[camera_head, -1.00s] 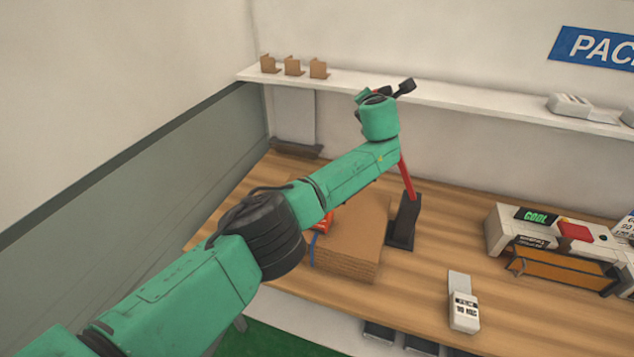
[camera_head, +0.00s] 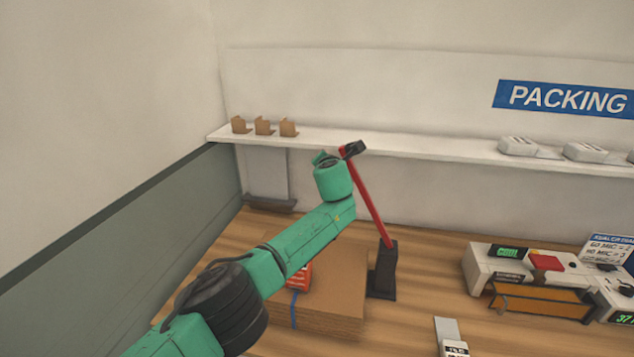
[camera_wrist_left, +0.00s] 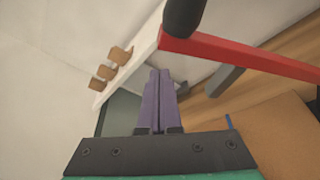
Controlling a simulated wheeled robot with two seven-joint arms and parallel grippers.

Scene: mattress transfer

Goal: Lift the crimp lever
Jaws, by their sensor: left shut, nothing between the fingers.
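The crimp lever (camera_head: 368,203) is a red bar with a black grip (camera_head: 353,149) at its top. It rises from a black base (camera_head: 384,272) on the bench and leans to the left. My left arm reaches across from the lower left, its wrist beside the lever's upper end; the fingers are hidden in the head view. In the left wrist view my left gripper (camera_wrist_left: 160,73) has its purple fingers shut and empty. The red bar (camera_wrist_left: 240,55) and black grip (camera_wrist_left: 184,14) lie just ahead of the fingertips; I cannot tell whether they touch. My right gripper is not in view.
A stack of brown cardboard (camera_head: 335,305) lies left of the lever base, partly behind my arm. A white sealing machine (camera_head: 482,262) stands on the right. A wall shelf (camera_head: 400,148) runs behind, with small brown cartons (camera_head: 264,127) on its left end.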

